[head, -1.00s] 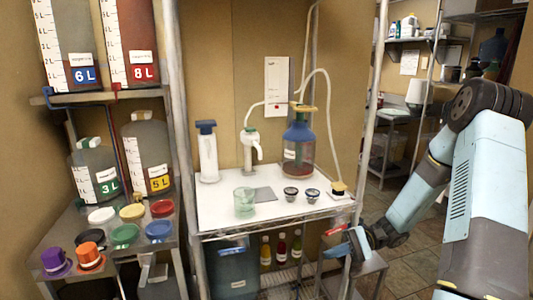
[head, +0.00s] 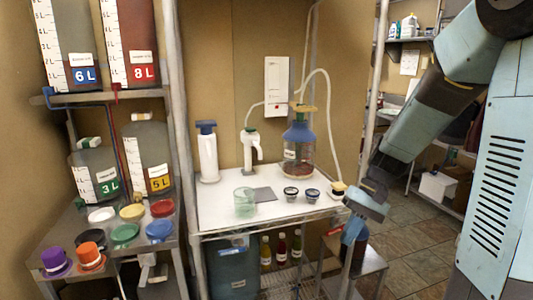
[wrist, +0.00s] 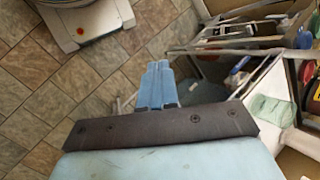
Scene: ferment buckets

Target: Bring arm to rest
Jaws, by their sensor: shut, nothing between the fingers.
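My arm comes in from the right of the head view and bends down to my gripper (head: 353,243), which hangs in front of the right end of the white worktop (head: 225,212). In the wrist view the two pale blue fingers of my gripper (wrist: 157,66) lie side by side, pressed together with nothing between them. The fingers point toward the tiled floor (wrist: 45,95), and no object touches them there. The exact fingertips are hard to make out in the head view.
A low metal side table (head: 372,262) stands just behind and beside my gripper. The worktop holds a glass beaker (head: 245,203), two small dark cups and a blue-topped jug (head: 298,150). A shelf with coloured lids stands left. Tiled floor is open at right.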

